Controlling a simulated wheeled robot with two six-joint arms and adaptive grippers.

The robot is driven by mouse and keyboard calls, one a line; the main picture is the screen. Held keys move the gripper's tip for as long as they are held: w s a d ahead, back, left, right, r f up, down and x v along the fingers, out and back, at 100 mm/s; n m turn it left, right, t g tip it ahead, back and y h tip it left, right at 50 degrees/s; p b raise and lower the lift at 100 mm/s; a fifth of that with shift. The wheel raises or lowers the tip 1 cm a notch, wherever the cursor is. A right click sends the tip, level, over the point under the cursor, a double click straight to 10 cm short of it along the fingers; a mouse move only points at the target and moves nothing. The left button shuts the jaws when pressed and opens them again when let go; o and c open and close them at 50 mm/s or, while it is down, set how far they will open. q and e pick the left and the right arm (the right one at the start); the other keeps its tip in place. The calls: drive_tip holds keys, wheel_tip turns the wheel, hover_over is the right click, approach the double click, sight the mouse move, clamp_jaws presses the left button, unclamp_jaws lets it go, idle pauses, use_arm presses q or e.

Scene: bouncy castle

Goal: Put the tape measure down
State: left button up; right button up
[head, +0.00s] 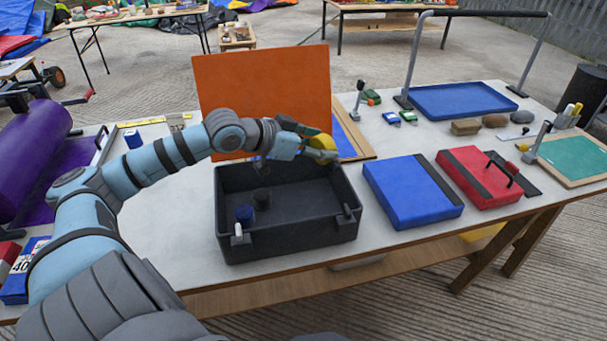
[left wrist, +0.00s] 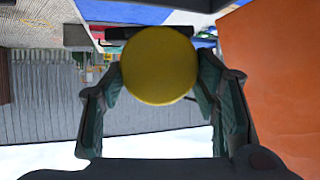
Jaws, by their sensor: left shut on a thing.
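The yellow tape measure (head: 322,142) is held in my left gripper (head: 318,152), above the far right part of the black crate and in front of the orange panel. In the left wrist view the tape measure (left wrist: 160,66) shows as a round yellow face between the two fingers, which are shut on it from both sides. The gripper hides part of the tape measure in the head view. My right gripper is in neither view.
A blue case (head: 410,192) and a red case (head: 478,175) lie to the right. The white tabletop (head: 170,225) is clear left of the crate.

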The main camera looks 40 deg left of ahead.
use_arm(q)
drive_tip(key=b, duration=0.4)
hover_over(316, 207)
wheel_tip(316, 207, down, 15)
drive_tip(key=shift+f, duration=0.1)
drive_tip(key=o, duration=1.3)
drive_tip(key=shift+o, duration=0.2)
